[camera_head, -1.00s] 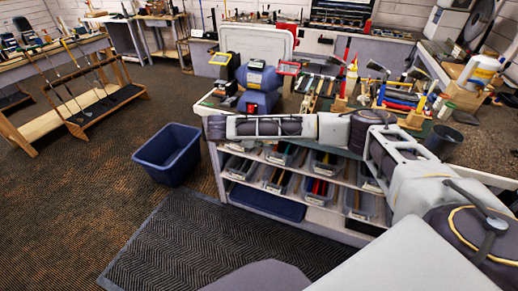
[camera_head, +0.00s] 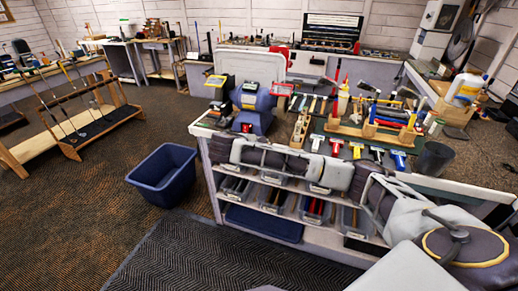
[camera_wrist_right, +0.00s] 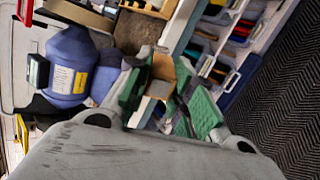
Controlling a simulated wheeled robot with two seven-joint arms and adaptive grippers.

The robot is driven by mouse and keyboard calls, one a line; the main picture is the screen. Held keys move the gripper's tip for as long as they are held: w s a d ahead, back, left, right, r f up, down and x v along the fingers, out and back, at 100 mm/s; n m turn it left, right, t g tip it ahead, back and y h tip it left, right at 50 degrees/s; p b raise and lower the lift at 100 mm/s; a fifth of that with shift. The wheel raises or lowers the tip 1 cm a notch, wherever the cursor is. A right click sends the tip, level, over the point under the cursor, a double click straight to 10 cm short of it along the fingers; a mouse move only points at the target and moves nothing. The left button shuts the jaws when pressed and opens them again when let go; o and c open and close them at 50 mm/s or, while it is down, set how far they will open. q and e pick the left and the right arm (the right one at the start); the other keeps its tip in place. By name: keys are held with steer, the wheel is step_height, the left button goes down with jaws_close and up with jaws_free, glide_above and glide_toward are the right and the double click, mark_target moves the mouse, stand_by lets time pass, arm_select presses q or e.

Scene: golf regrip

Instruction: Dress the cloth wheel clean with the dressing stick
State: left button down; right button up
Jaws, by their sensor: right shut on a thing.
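The blue bench machine (camera_head: 256,100) stands at the bench's near left corner, with a yellow-framed shield on its left and a red-framed one on its right. It also shows at the left of the right wrist view (camera_wrist_right: 70,65). I cannot make out the cloth wheel clearly in either view; a tan and dark band beside the machine there may be part of a wheel. My right gripper (camera_wrist_right: 168,92) is shut on a short tan block, which I take as the dressing stick (camera_wrist_right: 163,68), in front of the machine and apart from it. My left gripper is not in view.
Shelves with clear bins lie under my right arm. A blue tub (camera_head: 165,175) stands on the floor at left.

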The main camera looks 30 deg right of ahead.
steer(key=r+t, duration=0.1)
steer(key=d+r+n, duration=0.1)
steer(key=r, duration=0.1)
steer(key=d+r+t, duration=0.1)
steer(key=r, duration=0.1)
steer(key=shift+s+n+t+h, duration=0.1)
steer(key=shift+n+t+h, duration=0.2)
steer(key=shift+n+h, duration=0.1)
steer(key=shift+r+n+t+h, duration=0.15)
steer(key=shift+n+t+h, duration=0.25)
steer(key=shift+t, duration=0.6)
steer(key=shift+d, duration=0.2)
